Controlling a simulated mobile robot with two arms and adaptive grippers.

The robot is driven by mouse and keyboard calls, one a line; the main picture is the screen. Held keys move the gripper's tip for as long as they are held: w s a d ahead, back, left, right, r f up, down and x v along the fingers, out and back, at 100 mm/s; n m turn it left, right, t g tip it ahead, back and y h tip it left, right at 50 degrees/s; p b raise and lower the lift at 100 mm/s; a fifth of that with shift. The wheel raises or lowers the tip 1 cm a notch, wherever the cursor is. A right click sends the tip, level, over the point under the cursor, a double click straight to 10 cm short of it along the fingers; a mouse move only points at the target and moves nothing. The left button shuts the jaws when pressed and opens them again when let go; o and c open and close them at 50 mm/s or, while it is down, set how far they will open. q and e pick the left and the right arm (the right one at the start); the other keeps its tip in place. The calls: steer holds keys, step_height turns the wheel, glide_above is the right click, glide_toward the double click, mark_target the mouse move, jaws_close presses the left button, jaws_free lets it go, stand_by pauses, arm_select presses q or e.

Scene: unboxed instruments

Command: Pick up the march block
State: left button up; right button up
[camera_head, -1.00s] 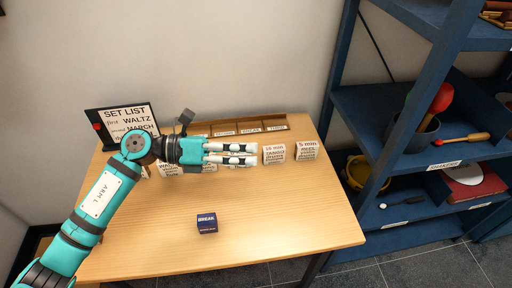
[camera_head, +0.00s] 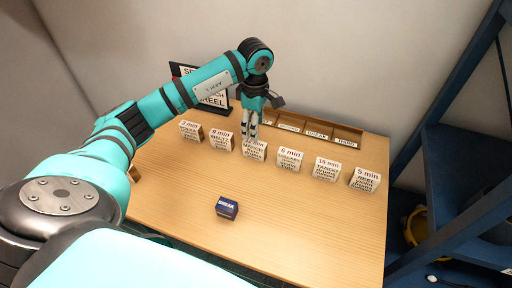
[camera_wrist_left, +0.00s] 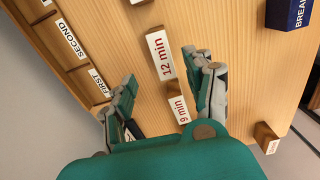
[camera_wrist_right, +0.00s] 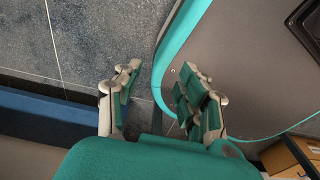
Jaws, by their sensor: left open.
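The march block (camera_head: 255,151) is a pale block with a red minutes line, third from the left in a row on the table. In the left wrist view the block marked 12 min (camera_wrist_left: 160,56) lies just beyond and between the fingertips. My left gripper (camera_head: 249,132) is open and points down, just above and behind the march block, its fingers partly overlapping the block's top. It also shows open in the left wrist view (camera_wrist_left: 169,72). I cannot tell whether it touches. My right gripper (camera_wrist_right: 160,88) is open and empty above the floor, away from the table.
Neighbouring blocks stand close by: the 9 min block (camera_head: 220,141) to the left and the 6 min block (camera_head: 289,160) to the right. A slotted wooden rack (camera_head: 345,136) and the set list board (camera_head: 213,99) are behind. A dark blue BREAK box (camera_head: 227,208) sits in front.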

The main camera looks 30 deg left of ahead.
mark_target(255, 143)
arm_select(q)
step_height(255, 143, down, 3)
steer(key=shift+r, duration=0.1)
steer(key=f, duration=0.1)
steer(key=f+p, duration=0.1)
steer(key=f, duration=0.2)
steer(key=shift+s+d+f+p, duration=0.1)
steer(key=shift+s+p, duration=0.15)
steer(key=shift+p, duration=0.05)
steer(key=shift+f, duration=0.5)
steer(key=c, duration=0.6)
jaws_close()
arm_select(e)
steer(key=shift+w+d+r, duration=0.2)
steer(key=shift+w+r, duration=0.05)
steer(key=shift+r, duration=0.25)
steer(key=shift+w+d+r, duration=0.2)
steer(key=shift+r, duration=0.3)
